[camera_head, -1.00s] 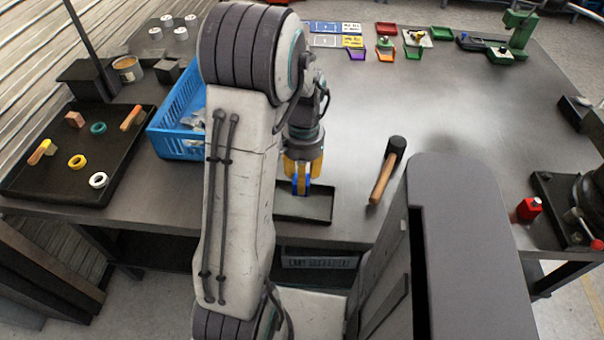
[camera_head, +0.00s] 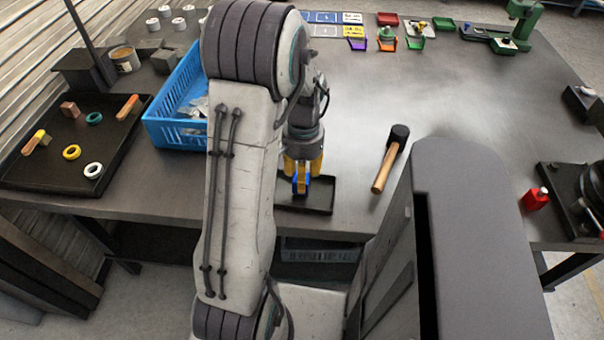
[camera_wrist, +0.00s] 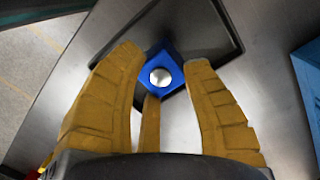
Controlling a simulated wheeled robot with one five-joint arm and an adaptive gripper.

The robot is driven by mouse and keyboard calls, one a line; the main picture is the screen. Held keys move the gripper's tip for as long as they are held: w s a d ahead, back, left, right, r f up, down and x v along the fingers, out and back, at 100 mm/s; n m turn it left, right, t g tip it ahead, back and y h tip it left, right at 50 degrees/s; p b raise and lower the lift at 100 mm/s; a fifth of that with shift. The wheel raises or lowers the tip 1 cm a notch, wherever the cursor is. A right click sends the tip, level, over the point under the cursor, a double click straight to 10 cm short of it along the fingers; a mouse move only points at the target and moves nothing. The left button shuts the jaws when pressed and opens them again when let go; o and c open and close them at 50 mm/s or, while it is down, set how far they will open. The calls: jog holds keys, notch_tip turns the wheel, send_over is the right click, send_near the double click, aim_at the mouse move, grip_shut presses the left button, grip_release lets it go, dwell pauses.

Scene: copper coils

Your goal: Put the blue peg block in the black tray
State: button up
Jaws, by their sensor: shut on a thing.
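My gripper (camera_head: 301,178) has yellow fingers and is shut on the blue peg block (camera_head: 300,186). In the wrist view the block (camera_wrist: 161,73) is a blue square with a round silver peg top, between the fingertips. In the wrist view the tray (camera_wrist: 205,12) spreads beyond the block. Whether the block touches the tray floor I cannot tell. My arm hides the tray's left part.
A hammer (camera_head: 383,172) lies right of the tray. A blue crate (camera_head: 165,135) stands to the left, beside a large dark tray (camera_head: 50,178) with rings and small blocks. A red object (camera_head: 535,199) stands at the right. The table middle is clear.

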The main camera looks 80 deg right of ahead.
jog(key=shift+f+b, duration=0.5)
jog(key=shift+f, duration=0.05)
jog(key=o, duration=1.2)
jog(key=shift+o, duration=0.2)
jog(key=shift+r, duration=0.1)
jog(key=shift+r+p, duration=2.8)
jog(key=shift+r, duration=0.65)
